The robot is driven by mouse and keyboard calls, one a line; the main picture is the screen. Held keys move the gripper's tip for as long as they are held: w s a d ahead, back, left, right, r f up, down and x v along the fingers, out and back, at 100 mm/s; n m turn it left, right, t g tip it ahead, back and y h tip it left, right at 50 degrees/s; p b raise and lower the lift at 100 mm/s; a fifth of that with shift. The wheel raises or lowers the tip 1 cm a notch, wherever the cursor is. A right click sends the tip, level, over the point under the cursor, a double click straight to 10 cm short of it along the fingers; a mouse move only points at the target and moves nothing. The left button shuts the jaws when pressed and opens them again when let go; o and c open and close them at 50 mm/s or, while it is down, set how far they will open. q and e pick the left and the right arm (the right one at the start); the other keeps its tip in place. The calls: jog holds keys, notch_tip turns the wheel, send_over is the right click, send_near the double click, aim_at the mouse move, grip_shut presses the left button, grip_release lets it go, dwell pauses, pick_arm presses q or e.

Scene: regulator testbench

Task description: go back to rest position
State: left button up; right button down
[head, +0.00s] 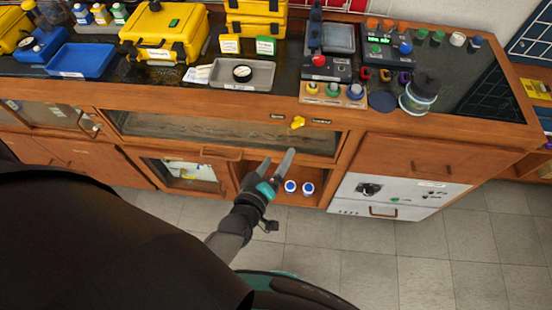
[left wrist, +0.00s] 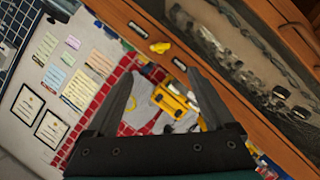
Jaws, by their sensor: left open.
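My left gripper (head: 278,156) is in the middle of the head view, in front of the wooden bench's open lower compartment. Its two fingers are spread with nothing between them, and they point up toward the bench front. In the left wrist view the fingers of the left gripper (left wrist: 159,75) are also apart and empty. A yellow knob (head: 298,122) on the bench front lies beyond the fingertips; it also shows in the left wrist view (left wrist: 160,47). My right gripper is in neither view.
Two white-and-blue round items (head: 308,189) stand in the lower compartment near the gripper. The dark bench top (head: 190,87) holds yellow cases (head: 165,34), a grey tray (head: 254,84) and a glass jar (head: 419,95). Tiled floor (head: 375,270) is clear at lower right.

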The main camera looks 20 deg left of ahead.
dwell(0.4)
pick_arm(q)
jog(key=s+f+m+g+b, duration=0.2)
jog(key=s+f, duration=0.3)
jog(key=f, duration=0.3)
jog(key=s+d+f+m+g+h+b, duration=0.1)
jog(key=s+f+m+g, duration=0.2)
jog(key=f, duration=0.5)
jog(key=s+f+m+g+b, duration=0.2)
jog(key=s+f, duration=0.4)
jog(key=f, duration=0.3)
jog(key=s+a+f+m+g+b, duration=0.1)
jog(key=s+a+f+m+g, duration=0.1)
jog(key=s+f, duration=0.4)
jog(key=s+a+f+m+g+y+b, duration=0.1)
jog(key=s+a+f+m+g+b, duration=0.1)
jog(key=s, duration=1)
notch_tip(320, 180, down, 4)
jog(key=a+g, duration=0.1)
jog(key=g, duration=0.1)
jog(key=shift+m+g+b, duration=0.3)
jog(key=shift+g, duration=0.1)
jog(key=shift+r, duration=0.1)
